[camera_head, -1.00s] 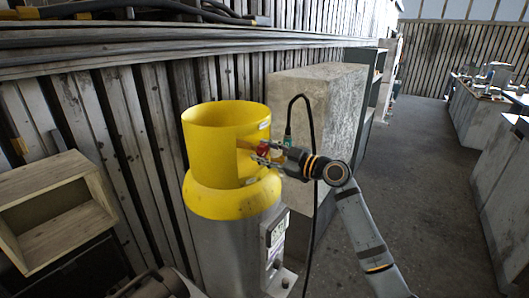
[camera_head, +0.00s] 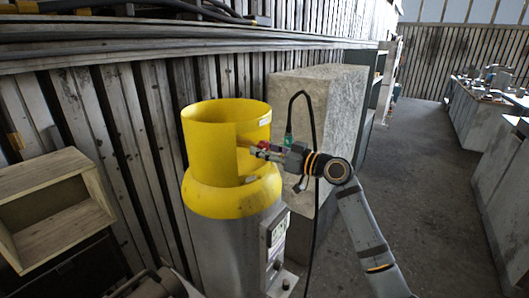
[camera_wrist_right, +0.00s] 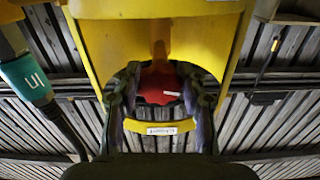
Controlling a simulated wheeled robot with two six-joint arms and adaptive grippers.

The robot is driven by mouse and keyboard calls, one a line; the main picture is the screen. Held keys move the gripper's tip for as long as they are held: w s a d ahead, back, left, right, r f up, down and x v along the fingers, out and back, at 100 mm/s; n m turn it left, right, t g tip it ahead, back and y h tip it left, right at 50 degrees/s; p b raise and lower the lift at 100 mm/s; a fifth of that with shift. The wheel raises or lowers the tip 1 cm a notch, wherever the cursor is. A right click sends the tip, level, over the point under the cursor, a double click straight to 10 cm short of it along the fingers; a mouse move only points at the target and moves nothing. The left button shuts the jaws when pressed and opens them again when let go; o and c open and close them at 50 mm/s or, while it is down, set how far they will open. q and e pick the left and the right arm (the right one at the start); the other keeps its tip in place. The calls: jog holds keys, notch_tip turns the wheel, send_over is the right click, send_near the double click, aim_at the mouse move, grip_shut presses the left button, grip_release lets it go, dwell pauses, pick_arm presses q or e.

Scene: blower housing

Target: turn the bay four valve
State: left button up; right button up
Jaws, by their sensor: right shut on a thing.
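The valve is a red lobed knob (camera_wrist_right: 160,84), set inside the cut-out of a yellow collar (camera_head: 200,150). In the head view only a little red (camera_head: 268,143) shows past the fingers. My right gripper (camera_head: 262,149) reaches in from the right through the cut-out. In the wrist view its two dark fingers (camera_wrist_right: 160,78) lie on either side of the knob, shut on it. The collar tops a grey metal cylinder (camera_head: 228,240). My left gripper is not seen.
A black cable with a teal-labelled plug (camera_wrist_right: 27,80) hangs close beside my right gripper. A concrete block (camera_head: 335,95) stands behind. A slatted wall and an open wooden box (camera_head: 60,170) are at left. Floor (camera_head: 420,170) is clear at right.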

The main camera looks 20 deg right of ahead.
jog(key=m, duration=0.3)
jog(key=shift+m, duration=0.4)
jog(key=m+p, duration=0.1)
jog(key=m, duration=0.2)
jog(key=shift+s+a+r+m+p, duration=0.1)
jog(key=shift+m+p, duration=0.2)
jog(key=shift+p, duration=0.05)
jog(key=m+p, duration=0.2)
jog(key=m, duration=0.2)
jog(key=shift+r, duration=0.1)
jog(key=shift+m+p, duration=1.1)
jog(key=shift+m, duration=0.8)
jog(key=o, duration=1.2)
